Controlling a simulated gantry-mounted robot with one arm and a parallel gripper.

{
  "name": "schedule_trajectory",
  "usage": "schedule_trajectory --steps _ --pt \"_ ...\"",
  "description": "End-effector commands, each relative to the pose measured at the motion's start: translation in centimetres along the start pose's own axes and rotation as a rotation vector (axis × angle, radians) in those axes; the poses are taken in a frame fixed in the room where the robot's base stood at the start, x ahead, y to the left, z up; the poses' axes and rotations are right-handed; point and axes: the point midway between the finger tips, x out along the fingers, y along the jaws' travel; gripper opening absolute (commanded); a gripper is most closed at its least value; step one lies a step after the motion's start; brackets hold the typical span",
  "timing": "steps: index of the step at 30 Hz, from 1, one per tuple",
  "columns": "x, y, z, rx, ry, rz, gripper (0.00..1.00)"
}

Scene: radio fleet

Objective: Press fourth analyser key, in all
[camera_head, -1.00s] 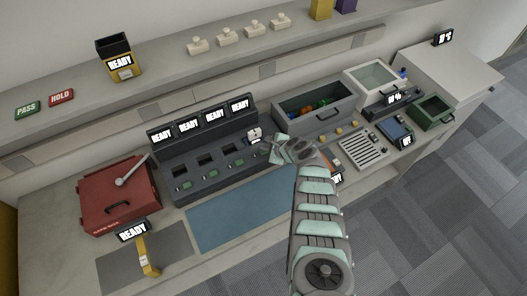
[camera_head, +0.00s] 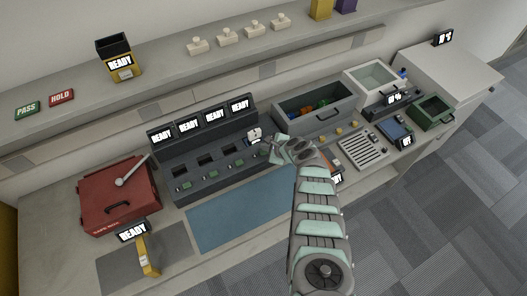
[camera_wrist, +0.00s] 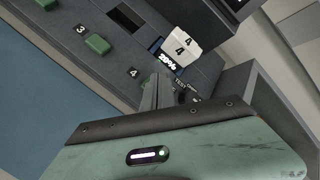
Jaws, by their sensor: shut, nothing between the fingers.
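The dark grey analyser (camera_head: 180,163) has a row of bays under several READY screens, with green keys along its front. The third green key (camera_wrist: 97,44) shows clearly in the wrist view, beside its number 3. A white radio (camera_wrist: 181,45) marked 4, with a 20% screen, sits in the fourth bay; it also shows in the head view (camera_head: 254,134). My gripper (camera_head: 265,146) is shut and empty at the analyser's right end. In the wrist view my fingertips (camera_wrist: 156,88) are beside the number 4 and cover the fourth key. Contact cannot be told.
A grey bin (camera_head: 313,115) with coloured items stands right of the analyser. A blue mat (camera_head: 240,208) lies in front. A red case (camera_head: 115,200) stands at the left. Small white radios (camera_head: 228,37) stand on the shelf. The bench right of my arm is crowded.

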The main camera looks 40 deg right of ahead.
Motion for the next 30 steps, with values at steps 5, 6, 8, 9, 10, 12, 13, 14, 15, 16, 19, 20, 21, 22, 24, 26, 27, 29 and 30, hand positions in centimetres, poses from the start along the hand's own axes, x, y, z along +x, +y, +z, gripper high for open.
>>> schedule_trajectory --steps 5,6,8,9,10,12,13,14,15,16,19,20,21,22,24,26,27,29,30 --pt "0.0 0.0 0.0 0.0 0.0 0.0 0.0" --pt "0.0 0.0 0.0 0.0 0.0 0.0 0.0" --pt "0.0 0.01 0.0 0.0 0.0 0.0 0.0" --pt "0.0 0.01 0.0 0.0 0.0 0.0 0.0" --pt "0.0 0.0 0.0 0.0 0.0 0.0 0.0" --pt "0.01 0.02 -0.01 0.0 0.0 0.0 0.0" --pt "0.04 0.03 -0.04 0.0 0.0 0.0 0.0" --pt "0.08 0.05 -0.06 0.0 0.0 0.0 0.0" --pt "0.17 0.13 -0.12 0.0 0.0 0.0 0.0" --pt "0.25 0.19 -0.19 0.0 0.0 0.0 0.0" --pt "0.54 0.4 -0.42 0.0 0.0 0.0 0.0" --pt "0.61 0.46 -0.48 0.0 0.0 0.0 0.0" --pt "0.65 0.49 -0.51 0.0 0.0 0.0 0.0" --pt "0.66 0.5 -0.53 0.0 0.0 0.0 0.0" --pt "0.6 0.45 -0.49 0.0 0.0 0.0 0.0" --pt "0.58 0.42 -0.46 0.0 0.0 0.0 0.0" --pt "0.58 0.42 -0.45 0.0 0.0 0.0 0.0" --pt "0.58 0.42 -0.45 0.0 0.0 0.0 0.0" --pt "0.58 0.42 -0.45 0.0 0.0 0.0 0.0"
